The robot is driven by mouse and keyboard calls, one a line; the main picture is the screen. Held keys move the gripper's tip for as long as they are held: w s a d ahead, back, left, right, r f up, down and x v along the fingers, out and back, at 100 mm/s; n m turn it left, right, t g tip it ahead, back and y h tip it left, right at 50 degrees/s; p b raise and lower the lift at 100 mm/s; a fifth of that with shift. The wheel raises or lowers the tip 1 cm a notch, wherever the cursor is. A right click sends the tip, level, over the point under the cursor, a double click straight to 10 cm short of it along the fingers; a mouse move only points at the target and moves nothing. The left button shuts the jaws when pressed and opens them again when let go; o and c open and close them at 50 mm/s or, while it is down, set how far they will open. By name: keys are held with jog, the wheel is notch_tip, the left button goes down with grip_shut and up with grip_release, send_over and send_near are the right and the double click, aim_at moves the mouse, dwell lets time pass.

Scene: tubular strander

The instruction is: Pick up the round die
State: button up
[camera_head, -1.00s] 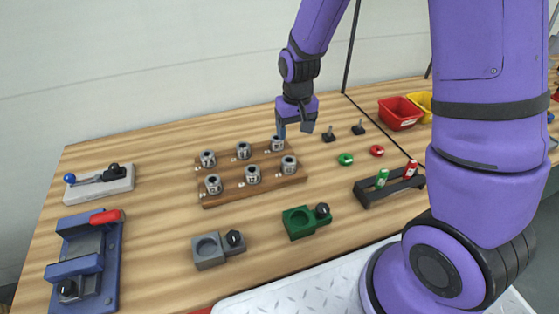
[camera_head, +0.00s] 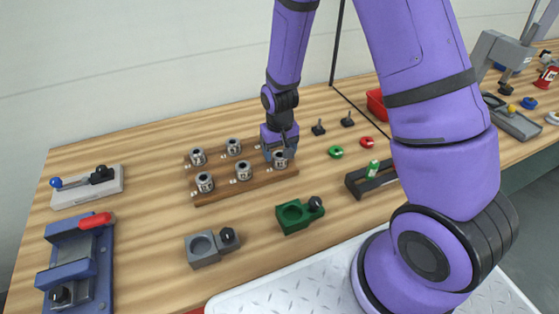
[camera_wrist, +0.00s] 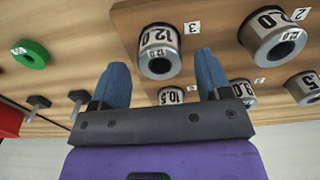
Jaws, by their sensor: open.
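Several round metal dies with number labels stand in two rows on a wooden rack (camera_head: 216,195). The front right die (camera_head: 280,160) is partly covered by my gripper (camera_head: 281,148) in the head view. In the wrist view, a die labelled 12.0 (camera_wrist: 160,51) appears just beyond my gripper (camera_wrist: 160,72), roughly in line with the gap between its blue fingers. The fingers are apart and nothing is held. A die labelled 10.5 (camera_wrist: 171,95) shows between the fingers, partly hidden by the palm. The back right die is hidden in the head view. Which die is meant cannot be told.
Green (camera_head: 335,152) and red (camera_head: 367,142) rings and black knobbed pieces (camera_head: 318,128) lie right of the rack. A grey fixture (camera_head: 203,250) and a green fixture (camera_head: 293,215) stand in front. A dark holder (camera_head: 357,182) is at right.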

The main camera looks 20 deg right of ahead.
jog(key=shift+f, duration=1.25)
grip_shut()
jog(key=shift+r, duration=0.1)
